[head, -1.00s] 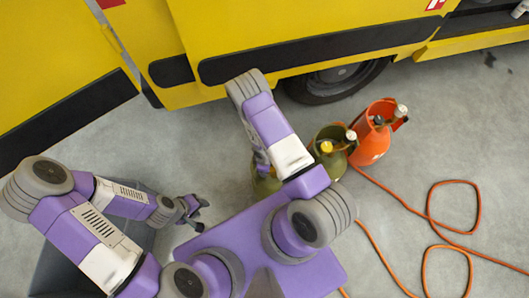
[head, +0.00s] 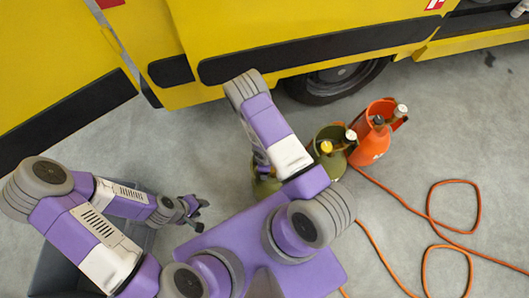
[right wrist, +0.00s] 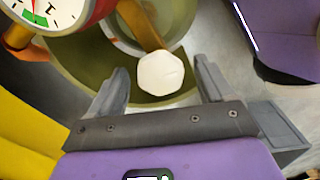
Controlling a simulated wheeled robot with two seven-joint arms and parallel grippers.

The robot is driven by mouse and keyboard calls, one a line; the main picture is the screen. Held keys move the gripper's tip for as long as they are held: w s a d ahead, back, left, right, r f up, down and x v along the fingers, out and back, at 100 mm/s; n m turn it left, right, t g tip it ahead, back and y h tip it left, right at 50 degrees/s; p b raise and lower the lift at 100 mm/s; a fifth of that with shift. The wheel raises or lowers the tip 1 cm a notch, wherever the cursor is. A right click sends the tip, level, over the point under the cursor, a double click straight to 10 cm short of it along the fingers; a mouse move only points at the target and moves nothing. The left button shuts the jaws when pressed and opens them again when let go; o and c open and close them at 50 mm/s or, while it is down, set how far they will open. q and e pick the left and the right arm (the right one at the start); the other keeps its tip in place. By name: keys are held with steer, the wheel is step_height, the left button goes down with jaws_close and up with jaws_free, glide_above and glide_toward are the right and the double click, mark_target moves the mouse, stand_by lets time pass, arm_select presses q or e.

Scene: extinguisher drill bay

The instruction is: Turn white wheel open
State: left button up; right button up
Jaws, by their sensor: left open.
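A white wheel (right wrist: 160,73), an eight-sided knob, shows in the right wrist view above an olive cylinder (right wrist: 62,70). My right gripper (right wrist: 160,66) is open, with one finger on each side of the wheel and a visible gap to each. In the head view my right arm hides that gripper. It partly covers an olive cylinder (head: 265,186). My left gripper (head: 199,212) is open and empty, low at the left, away from the cylinders.
A dial gauge (right wrist: 45,12) with a red rim sits beside the wheel. Another olive cylinder (head: 336,160) and an orange one (head: 372,148) stand to the right. An orange hose (head: 428,215) loops over the floor. A yellow vehicle (head: 270,35) stands behind.

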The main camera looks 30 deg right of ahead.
step_height(320, 180, up, 8)
steer(key=p, duration=0.2)
steer(key=shift+f+p, duration=0.15)
steer(key=shift+p, duration=0.15)
stand_by(0.5)
steer(key=s+a+r+m+y, duration=0.2)
steer(key=s+a+m, duration=0.1)
steer(key=a+m, duration=0.1)
steer(key=shift+a+m, duration=0.35)
steer(key=shift+m, duration=0.45)
steer(key=s+a+r+m, duration=0.1)
steer(key=a+r+m, duration=0.1)
steer(key=m, duration=0.1)
steer(key=s+a+r+m+y, duration=0.1)
steer(key=r+m, duration=0.1)
steer(key=s+a+r+m+y, duration=0.1)
steer(key=a+r+m, duration=0.1)
steer(key=m, duration=0.1)
steer(key=shift+a+m+t, duration=0.3)
steer(key=shift+c, duration=0.3)
